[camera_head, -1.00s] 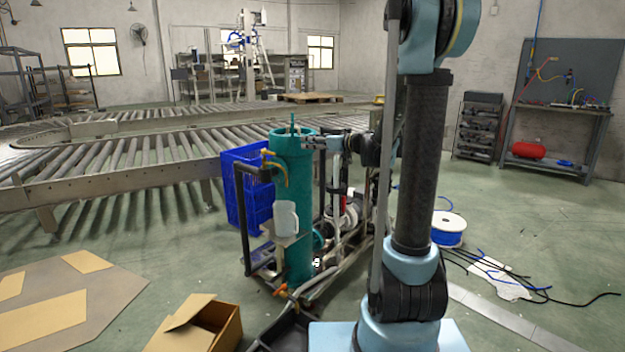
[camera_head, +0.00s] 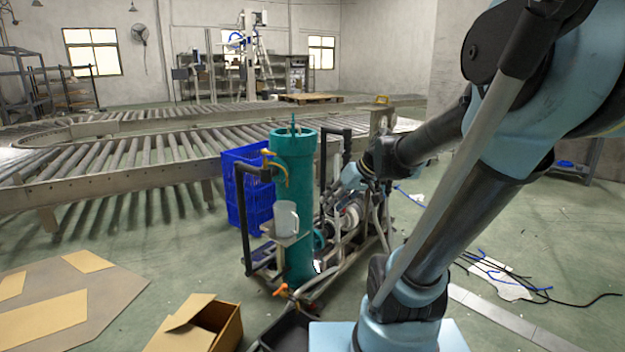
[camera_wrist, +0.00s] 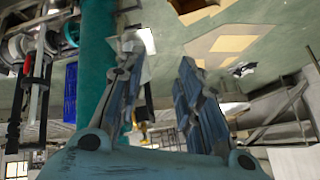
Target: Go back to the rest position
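My gripper (camera_head: 350,180) is just right of the teal column (camera_head: 293,175) in the head view, in front of pipework and partly hard to make out. In the wrist view my gripper (camera_wrist: 158,65) shows two fingers spread apart with nothing held between them. The wrist picture looks upside down; the teal column (camera_wrist: 96,50) stands beside the left finger. A thin green rod (camera_head: 293,122) stands up from the column's top. A pale mug (camera_head: 286,218) sits on a small ledge at the column's front. My arm leans over the right side of the head view.
A blue crate (camera_head: 246,185) stands behind the column, with a roller conveyor (camera_head: 120,160) beyond. An open cardboard box (camera_head: 205,325) and flat cardboard (camera_head: 70,300) lie front left. Cables (camera_head: 500,275) lie on the floor at right. Open floor lies between.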

